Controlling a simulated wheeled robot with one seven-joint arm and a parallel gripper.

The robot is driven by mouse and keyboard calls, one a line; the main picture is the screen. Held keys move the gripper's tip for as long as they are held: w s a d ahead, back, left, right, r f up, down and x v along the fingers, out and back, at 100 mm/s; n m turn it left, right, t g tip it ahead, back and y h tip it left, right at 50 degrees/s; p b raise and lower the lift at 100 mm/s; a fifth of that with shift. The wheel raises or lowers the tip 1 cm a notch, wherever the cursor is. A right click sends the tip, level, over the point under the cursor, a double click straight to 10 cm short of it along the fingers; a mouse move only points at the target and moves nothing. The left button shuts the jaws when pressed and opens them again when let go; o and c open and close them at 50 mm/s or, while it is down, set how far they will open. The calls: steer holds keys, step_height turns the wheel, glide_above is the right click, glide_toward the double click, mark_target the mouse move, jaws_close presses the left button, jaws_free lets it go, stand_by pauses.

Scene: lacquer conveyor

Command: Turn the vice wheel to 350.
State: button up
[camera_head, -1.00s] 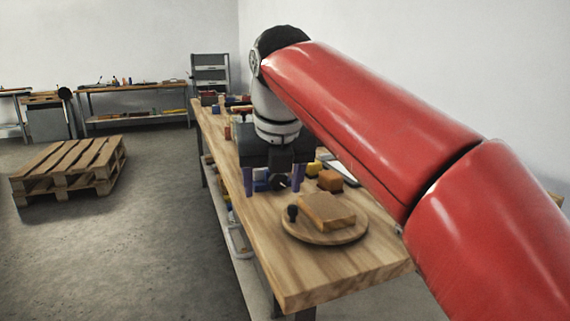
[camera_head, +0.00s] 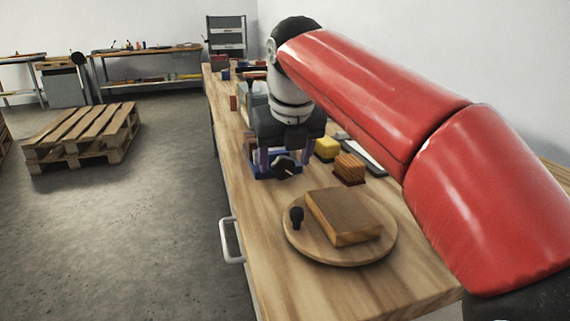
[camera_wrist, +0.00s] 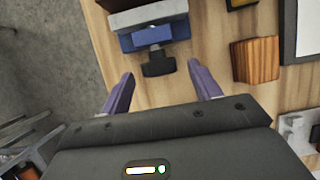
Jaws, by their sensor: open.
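The vice is a blue and grey block on the workbench, seen in the wrist view (camera_wrist: 155,35) at the top. Its wheel (camera_head: 284,167) is a small dark knob on the side facing the robot; it also shows in the wrist view (camera_wrist: 158,64). No number or pointer on it can be read. My gripper (camera_wrist: 160,73) is open, with one purple finger on each side of the wheel's near end. Clear gaps show between the fingers and the wheel. In the head view my gripper hides part of the vice.
A round wooden board (camera_head: 300,245) carrying a block (camera_head: 345,215) and a small black knob (camera_head: 296,217) stands nearer on the workbench (camera_head: 280,285). A yellow block (camera_head: 327,147) and a ridged wooden block (camera_head: 349,168) stand right of the vice. A pallet (camera_head: 85,130) lies on the floor.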

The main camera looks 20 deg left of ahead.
steer(key=shift+w+a+f, duration=0.1)
steer(key=shift+w+f, duration=0.15)
steer(key=shift+f, duration=0.4)
steer(key=c, duration=1)
steer(key=shift+w+y, duration=0.1)
steer(key=shift+y, duration=0.2)
